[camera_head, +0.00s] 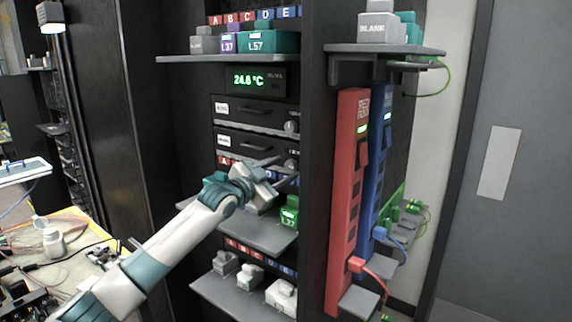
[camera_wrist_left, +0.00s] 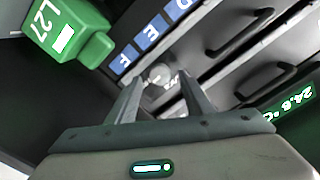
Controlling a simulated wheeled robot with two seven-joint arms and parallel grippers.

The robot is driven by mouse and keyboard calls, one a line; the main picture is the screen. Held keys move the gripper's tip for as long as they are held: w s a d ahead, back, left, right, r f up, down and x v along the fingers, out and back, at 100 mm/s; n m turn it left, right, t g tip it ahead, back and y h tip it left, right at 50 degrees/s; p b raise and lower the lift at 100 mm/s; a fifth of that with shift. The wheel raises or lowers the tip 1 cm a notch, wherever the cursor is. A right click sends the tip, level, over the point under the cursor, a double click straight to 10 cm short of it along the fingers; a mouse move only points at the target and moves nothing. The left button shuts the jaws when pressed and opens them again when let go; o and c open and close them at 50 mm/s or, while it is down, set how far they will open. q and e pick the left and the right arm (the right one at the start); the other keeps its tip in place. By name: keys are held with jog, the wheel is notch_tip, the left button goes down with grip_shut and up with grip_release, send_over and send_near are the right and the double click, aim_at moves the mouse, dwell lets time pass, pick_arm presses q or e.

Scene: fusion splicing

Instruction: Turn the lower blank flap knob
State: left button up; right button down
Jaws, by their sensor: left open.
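The lower blank flap (camera_head: 243,145) is a dark drawer-like panel with a bar handle, below a similar upper flap (camera_head: 245,113). Its small round grey knob (camera_head: 291,164) is at its right end, partly hidden by my gripper. My left gripper (camera_head: 284,172) reaches up to it from the lower left, fingers open. In the left wrist view, the pale knob (camera_wrist_left: 160,74) shows in the gap between the open fingertips (camera_wrist_left: 161,82). I cannot tell whether either finger touches it. My right gripper is not in view.
A green L27 block (camera_wrist_left: 68,32) sits close by; it also shows on the shelf (camera_head: 255,234) under my wrist. Blue lettered tags (camera_wrist_left: 150,38) line the edge below the flap. A display reading 24.6 °C (camera_head: 250,80) is above. Red (camera_head: 345,200) and blue (camera_head: 376,165) strips stand right.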

pick_arm(q)
jog(key=shift+x, duration=1.15)
jog(key=shift+a, duration=0.1)
jog(key=c, duration=1.1)
jog(key=shift+o, duration=0.2)
